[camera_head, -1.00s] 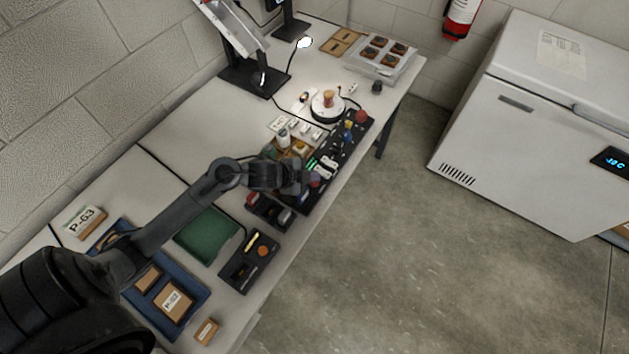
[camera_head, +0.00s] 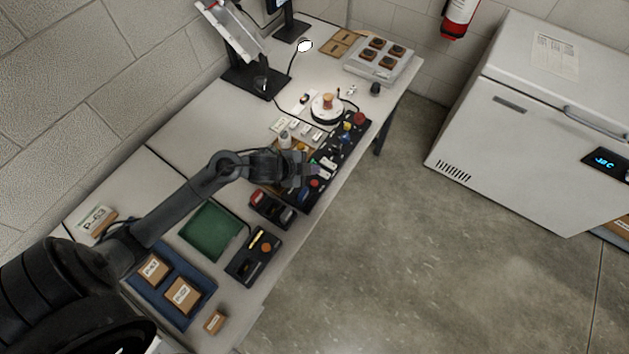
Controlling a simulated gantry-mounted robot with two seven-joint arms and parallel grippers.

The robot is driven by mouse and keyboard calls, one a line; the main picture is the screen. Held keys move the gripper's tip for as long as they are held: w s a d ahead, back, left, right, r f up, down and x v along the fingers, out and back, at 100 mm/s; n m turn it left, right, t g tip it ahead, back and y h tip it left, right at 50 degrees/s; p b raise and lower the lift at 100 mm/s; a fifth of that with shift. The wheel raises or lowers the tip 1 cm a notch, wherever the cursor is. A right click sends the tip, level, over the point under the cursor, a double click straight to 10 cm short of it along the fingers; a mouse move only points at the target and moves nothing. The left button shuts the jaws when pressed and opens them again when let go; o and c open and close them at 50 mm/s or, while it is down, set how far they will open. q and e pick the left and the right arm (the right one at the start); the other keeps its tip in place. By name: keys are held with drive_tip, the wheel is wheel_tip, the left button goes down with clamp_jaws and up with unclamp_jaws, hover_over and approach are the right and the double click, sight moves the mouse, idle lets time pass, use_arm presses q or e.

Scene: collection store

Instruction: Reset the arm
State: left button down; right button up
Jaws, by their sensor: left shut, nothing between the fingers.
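My left arm comes in from the lower left over the bench. Its gripper (camera_head: 308,170) is shut and empty, above the black tray (camera_head: 299,206) that holds several small coloured items. I cannot see a gap between its fingers at this size. The arm and gripper hide part of the tray and of the small goods behind it. My right gripper is not in the picture.
A white freezer (camera_head: 515,130) stands right, across open floor.

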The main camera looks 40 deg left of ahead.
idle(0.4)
use_arm(q)
drive_tip(key=s+d+r+n+g+y, duration=0.15)
drive_tip(key=s+d+n, duration=0.35)
drive_tip(key=s, duration=0.5)
drive_tip(key=s+d+n+g+y, duration=0.1)
drive_tip(key=s+d+n+g, duration=0.3)
drive_tip(key=s, duration=0.7)
wheel_tip(320, 180, up, 30)
drive_tip(key=n+p, duration=0.1)
drive_tip(key=p, duration=2.8)
drive_tip(key=shift+s+d+f, duration=0.25)
drive_tip(key=shift+s+d, duration=0.05)
drive_tip(key=shift+d, duration=0.1)
